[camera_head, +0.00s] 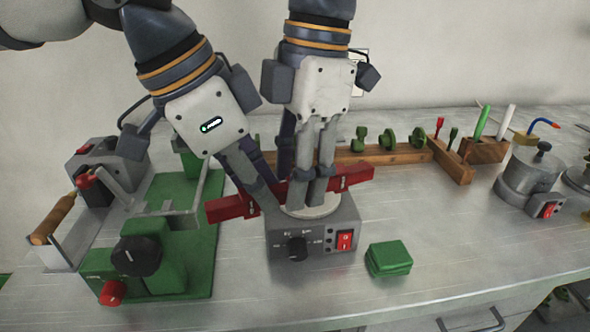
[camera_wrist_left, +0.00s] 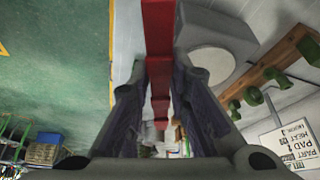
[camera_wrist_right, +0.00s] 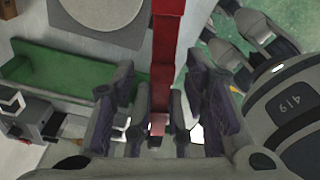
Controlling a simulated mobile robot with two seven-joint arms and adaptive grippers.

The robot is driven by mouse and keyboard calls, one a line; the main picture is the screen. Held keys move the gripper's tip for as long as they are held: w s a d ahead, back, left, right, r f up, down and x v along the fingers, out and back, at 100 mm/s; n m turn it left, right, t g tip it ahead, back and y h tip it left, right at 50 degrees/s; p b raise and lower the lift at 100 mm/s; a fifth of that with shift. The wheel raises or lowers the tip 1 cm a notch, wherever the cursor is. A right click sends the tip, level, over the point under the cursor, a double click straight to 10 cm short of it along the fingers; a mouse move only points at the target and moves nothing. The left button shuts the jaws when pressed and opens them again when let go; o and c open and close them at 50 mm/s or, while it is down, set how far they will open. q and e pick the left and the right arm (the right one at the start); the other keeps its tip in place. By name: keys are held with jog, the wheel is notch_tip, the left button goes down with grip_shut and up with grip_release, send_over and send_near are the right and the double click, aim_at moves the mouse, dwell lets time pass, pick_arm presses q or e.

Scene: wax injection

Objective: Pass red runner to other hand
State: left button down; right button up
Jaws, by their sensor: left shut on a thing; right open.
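The red runner (camera_head: 232,207) is a long red bar held level above a grey heating unit (camera_head: 312,241). My left gripper (camera_head: 264,194) is shut on the bar left of its middle; the bar also runs between its fingers in the left wrist view (camera_wrist_left: 158,35). My right gripper (camera_head: 314,190) is open at the bar, right of the left gripper. In the right wrist view the bar (camera_wrist_right: 167,45) passes between its spread fingers. The exact finger contact on the far side is hidden.
A green clamp machine (camera_head: 150,262) on a green mat stands left. A green block (camera_head: 388,258) lies right of the heating unit. A wooden rack (camera_head: 385,155) with green pieces is behind, and a grey pot (camera_head: 535,178) stands right. The front right table is clear.

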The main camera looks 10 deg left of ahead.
jog(key=shift+f, duration=0.2)
grip_shut()
pick_arm(q)
jog(key=c, duration=1.4)
grip_release()
jog(key=shift+r, duration=0.1)
jog(key=v, duration=1.2)
